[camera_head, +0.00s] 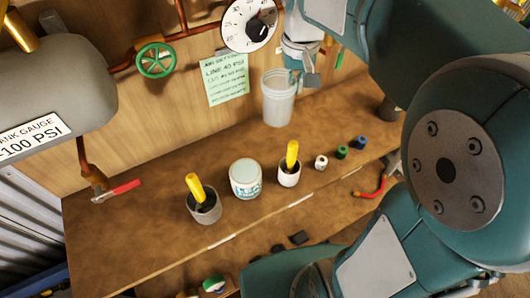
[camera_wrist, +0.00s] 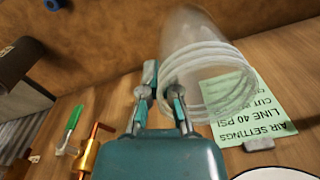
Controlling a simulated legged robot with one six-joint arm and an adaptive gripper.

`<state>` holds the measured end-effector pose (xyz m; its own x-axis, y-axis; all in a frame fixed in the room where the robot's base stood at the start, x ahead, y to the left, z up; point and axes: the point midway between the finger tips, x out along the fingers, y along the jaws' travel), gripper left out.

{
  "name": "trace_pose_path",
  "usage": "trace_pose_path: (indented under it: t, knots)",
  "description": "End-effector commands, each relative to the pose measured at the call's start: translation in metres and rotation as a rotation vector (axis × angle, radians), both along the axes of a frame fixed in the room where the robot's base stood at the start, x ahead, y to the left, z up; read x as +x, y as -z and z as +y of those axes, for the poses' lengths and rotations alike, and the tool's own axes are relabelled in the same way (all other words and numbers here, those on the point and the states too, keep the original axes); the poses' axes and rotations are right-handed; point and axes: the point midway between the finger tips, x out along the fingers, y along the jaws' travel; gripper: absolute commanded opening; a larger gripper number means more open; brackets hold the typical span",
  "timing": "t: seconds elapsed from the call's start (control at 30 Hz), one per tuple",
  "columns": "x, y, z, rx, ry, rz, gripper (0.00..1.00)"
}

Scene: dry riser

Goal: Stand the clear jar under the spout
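A brass spout (camera_wrist: 95,143) with a green lever sits on the wall, left in the wrist view; in the head view only the green lever (camera_head: 339,58) shows.
On the bench (camera_head: 130,235) stand a white tin (camera_head: 245,178), two cups with yellow-handled tools (camera_head: 204,205) (camera_head: 289,172), and small white, green and blue pieces. A grey tank (camera_head: 50,85) hangs upper left. The front left bench is clear.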

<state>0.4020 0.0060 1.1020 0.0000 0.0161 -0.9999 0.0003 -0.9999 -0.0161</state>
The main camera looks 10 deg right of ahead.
Motion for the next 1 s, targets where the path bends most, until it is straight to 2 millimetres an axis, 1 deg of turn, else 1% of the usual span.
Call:
trace_pose_path:
  t: [0.1,0.23,0.37,0.43,0.63,0.83,1.0]
  knots:
    - [0.000,0.019,0.000,0.000,0.000,0.003,0.00]
    - [0.000,0.038,0.000,0.000,0.000,0.004,0.00]
    - [0.000,0.049,0.000,0.000,0.000,0.001,0.00]
    - [0.000,0.058,0.000,0.000,0.000,0.003,0.00]
    - [-0.001,0.096,0.000,0.000,0.000,0.006,0.00]
    - [0.000,0.118,0.000,0.000,0.000,0.004,0.00]
    - [0.000,0.143,0.000,0.000,0.000,0.003,0.00]
